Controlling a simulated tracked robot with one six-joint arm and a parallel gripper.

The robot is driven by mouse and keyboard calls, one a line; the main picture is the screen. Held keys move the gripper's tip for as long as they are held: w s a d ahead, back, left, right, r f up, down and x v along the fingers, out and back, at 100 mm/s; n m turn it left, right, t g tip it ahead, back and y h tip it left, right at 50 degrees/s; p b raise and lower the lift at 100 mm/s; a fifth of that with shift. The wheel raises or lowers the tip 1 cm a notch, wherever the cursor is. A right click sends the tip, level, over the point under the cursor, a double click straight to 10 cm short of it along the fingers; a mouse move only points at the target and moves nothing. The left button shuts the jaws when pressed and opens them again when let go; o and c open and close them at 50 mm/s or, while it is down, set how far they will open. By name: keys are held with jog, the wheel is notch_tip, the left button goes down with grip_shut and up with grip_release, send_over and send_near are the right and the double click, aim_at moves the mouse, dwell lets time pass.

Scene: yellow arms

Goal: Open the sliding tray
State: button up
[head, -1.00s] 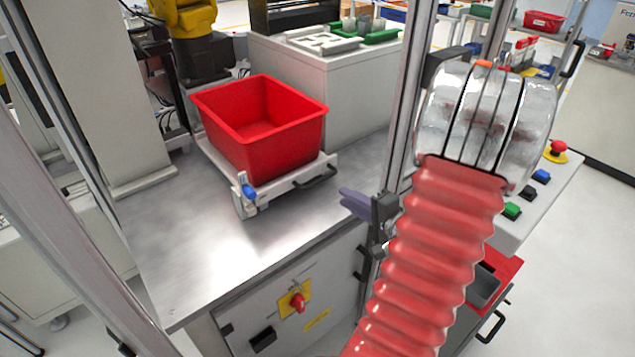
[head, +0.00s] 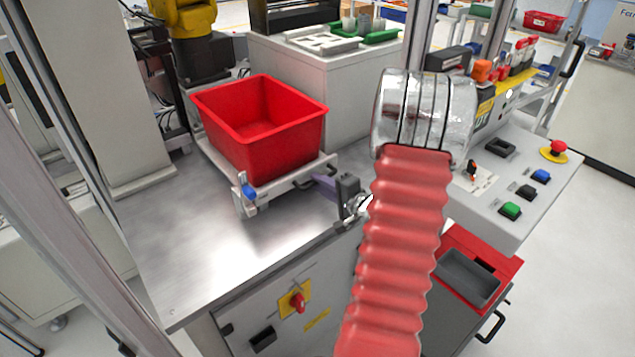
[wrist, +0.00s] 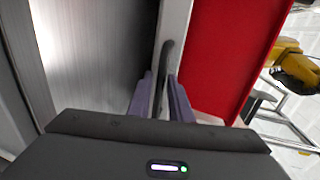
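The sliding tray (head: 275,189) is a pale plate on the metal table, with a blue-topped clamp at its front left corner and a dark bar handle on its front right edge. A red bin (head: 262,120) sits on it. My gripper (head: 318,182) is at the handle, its purple fingers pointing at the tray. In the wrist view the dark handle (wrist: 166,62) runs down between the two fingertips of my gripper (wrist: 161,80). The fingers stand apart, one on each side of the bar, with a gap showing. I cannot tell if either touches it.
A metal post (head: 416,45) rises at the table's right side. A control panel (head: 520,180) with buttons and a red emergency stop is at the right. A white cabinet (head: 340,90) stands behind the bin. The metal table (head: 200,250) is bare in front of the tray.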

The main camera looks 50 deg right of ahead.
jog(key=shift+x, duration=0.75)
jog(key=shift+c, duration=0.4)
grip_shut()
jog(key=shift+s, duration=0.1)
